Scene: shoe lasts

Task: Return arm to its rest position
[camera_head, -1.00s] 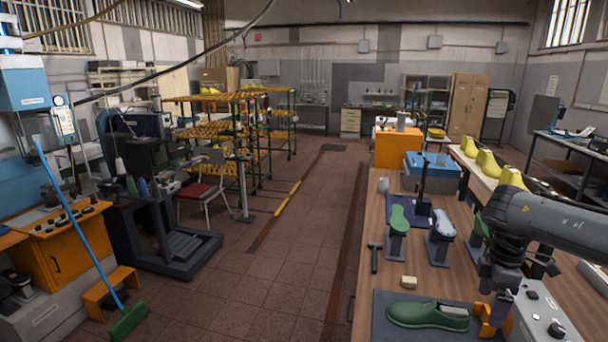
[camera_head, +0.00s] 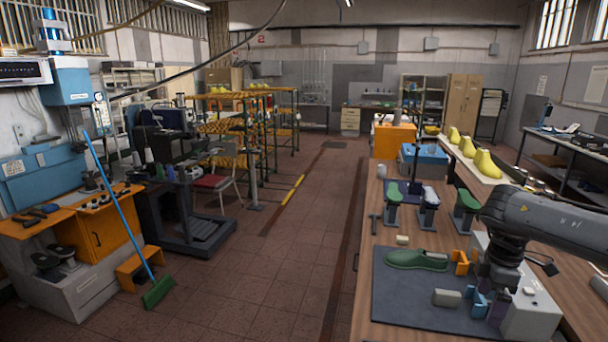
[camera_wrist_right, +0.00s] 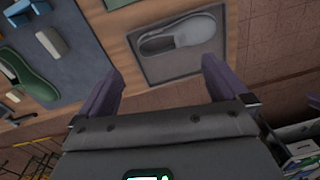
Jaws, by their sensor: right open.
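My right arm comes in from the right in the head view, with the right gripper (camera_head: 499,308) pointing down over the bench's right part. In the right wrist view the gripper (camera_wrist_right: 162,78) is open, its two purple fingers wide apart with nothing between them. A grey shoe (camera_wrist_right: 178,35) lies in a grey tray (camera_wrist_right: 185,68) below and beyond the fingertips, apart from them. My left gripper is not in view.
A dark mat (camera_head: 405,300) on the wooden bench bears a green shoe (camera_head: 415,260), a pale block (camera_head: 447,298), an orange fixture (camera_head: 461,262) and a blue fixture (camera_head: 479,303). A grey control box (camera_head: 532,312) stands close beside my gripper. Shoe lasts on stands (camera_head: 428,210) are farther back.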

